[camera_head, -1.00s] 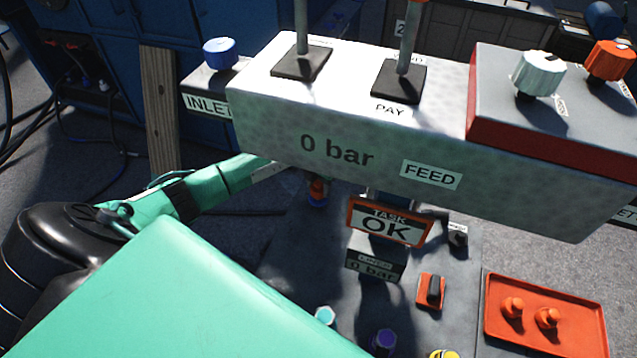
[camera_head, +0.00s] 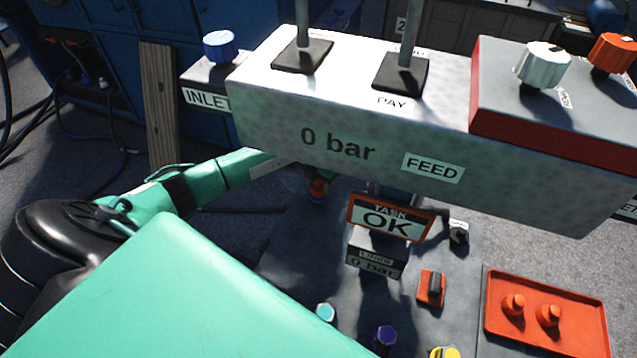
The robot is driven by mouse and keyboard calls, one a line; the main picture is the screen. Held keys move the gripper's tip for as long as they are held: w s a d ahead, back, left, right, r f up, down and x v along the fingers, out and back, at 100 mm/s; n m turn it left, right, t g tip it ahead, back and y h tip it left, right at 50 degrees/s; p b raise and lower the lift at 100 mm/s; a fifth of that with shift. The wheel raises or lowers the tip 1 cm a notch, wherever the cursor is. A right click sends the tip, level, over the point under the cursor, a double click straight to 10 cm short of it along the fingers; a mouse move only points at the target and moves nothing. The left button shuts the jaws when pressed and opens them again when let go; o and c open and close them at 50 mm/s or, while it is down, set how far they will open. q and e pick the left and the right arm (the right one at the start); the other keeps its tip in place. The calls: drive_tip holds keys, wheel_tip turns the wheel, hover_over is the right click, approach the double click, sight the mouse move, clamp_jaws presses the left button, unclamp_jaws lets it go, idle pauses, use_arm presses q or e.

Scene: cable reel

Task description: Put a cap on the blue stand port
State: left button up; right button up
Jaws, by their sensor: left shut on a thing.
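My left gripper (camera_head: 278,165) reaches in from the left, and its fingertips are mostly hidden behind the grey control box. It is shut on a small orange cap (camera_head: 318,187), which shows just under the box's lower edge. A bit of blue, seemingly the blue stand port (camera_head: 317,200), shows right at the cap. I cannot tell from here whether the cap is fully seated on it. Two more orange caps, a left one (camera_head: 514,304) and a right one (camera_head: 548,315), stand in the orange tray (camera_head: 592,343). My right gripper is not in view.
The grey control box (camera_head: 255,110) with levers overhangs the work area. A TASK OK sign (camera_head: 388,218) and a small pressure display (camera_head: 376,260) stand below it. Teal (camera_head: 325,312), purple (camera_head: 385,337) and yellow (camera_head: 444,353) ports and an orange switch (camera_head: 431,288) are at the front.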

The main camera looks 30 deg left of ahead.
use_arm(q)
drive_tip(key=shift+f, duration=0.25)
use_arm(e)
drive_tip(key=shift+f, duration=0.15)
use_arm(q)
drive_tip(key=o, duration=1.1)
drive_tip(key=shift+o, duration=0.2)
wheel_tip(320, 180, up, 14)
drive_tip(key=b, duration=0.1)
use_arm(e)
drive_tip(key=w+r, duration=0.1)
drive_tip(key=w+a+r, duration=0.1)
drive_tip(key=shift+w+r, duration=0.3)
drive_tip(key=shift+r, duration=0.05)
